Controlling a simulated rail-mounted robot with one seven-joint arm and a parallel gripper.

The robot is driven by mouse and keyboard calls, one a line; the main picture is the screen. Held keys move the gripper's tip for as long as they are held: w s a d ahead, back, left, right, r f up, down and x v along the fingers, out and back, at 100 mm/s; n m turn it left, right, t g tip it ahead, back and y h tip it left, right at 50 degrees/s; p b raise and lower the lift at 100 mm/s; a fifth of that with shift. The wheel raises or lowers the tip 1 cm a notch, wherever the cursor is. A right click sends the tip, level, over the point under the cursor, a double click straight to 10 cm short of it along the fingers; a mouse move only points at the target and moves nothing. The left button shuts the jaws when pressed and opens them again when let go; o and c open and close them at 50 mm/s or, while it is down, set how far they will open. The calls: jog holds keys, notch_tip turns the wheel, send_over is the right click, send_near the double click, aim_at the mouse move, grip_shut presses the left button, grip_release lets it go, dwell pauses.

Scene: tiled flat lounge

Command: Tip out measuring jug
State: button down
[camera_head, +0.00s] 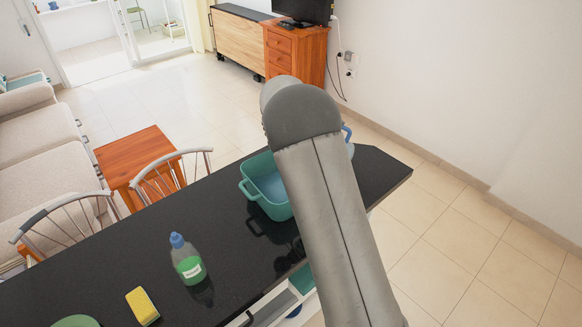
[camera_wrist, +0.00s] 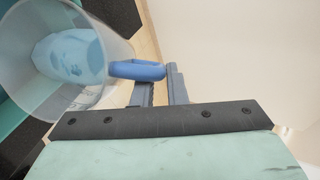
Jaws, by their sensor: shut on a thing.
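The measuring jug (camera_wrist: 117,42) is clear plastic with a blue handle (camera_wrist: 135,70). In the wrist view it fills the upper left, tilted, with pale blue contents low inside or seen through its wall. My gripper (camera_wrist: 161,88) is shut on the handle. In the head view my arm hides the gripper and most of the jug; a bit of the blue handle (camera_head: 346,132) shows at the arm's right edge. A teal two-handled tub (camera_head: 249,190) stands on the black counter left of my arm, partly hidden, with a bluish inside.
On the black counter (camera_head: 120,255) stand a green soap bottle (camera_head: 188,262) with a blue cap and a yellow sponge (camera_head: 142,306). A green round item (camera_head: 75,321) is cut off at the bottom edge. Chairs and a wooden table (camera_head: 140,160) lie beyond. The wall is at right.

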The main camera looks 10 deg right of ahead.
jog(key=shift+w+a+f+h, duration=0.15)
jog(key=shift+w+a+h, duration=0.05)
jog(key=shift+a+h, duration=0.5)
